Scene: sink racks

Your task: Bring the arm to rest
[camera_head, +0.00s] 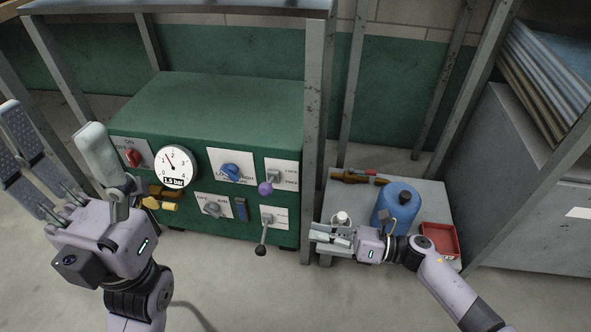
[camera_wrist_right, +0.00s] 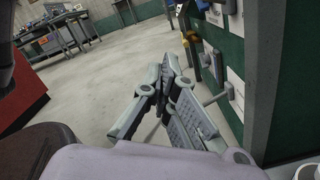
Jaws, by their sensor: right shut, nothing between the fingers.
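My right arm reaches in from the lower right in the head view, and its gripper (camera_head: 318,238) is over the front left of a small grey table. In the right wrist view the two fingers of this gripper (camera_wrist_right: 166,78) come together at their tips, with nothing between them. My left gripper (camera_head: 52,125) stands at the left of the head view, in front of the green cabinet. Its fingers point up and are spread wide apart, with nothing between them.
The green cabinet (camera_head: 200,105) carries a gauge (camera_head: 177,165), knobs and a lever (camera_head: 263,236). A blue jug (camera_head: 393,208), a red tray (camera_head: 455,238) and a small white-capped item (camera_head: 341,218) are close to my right gripper. A metal post (camera_head: 314,130) rises between cabinet and table.

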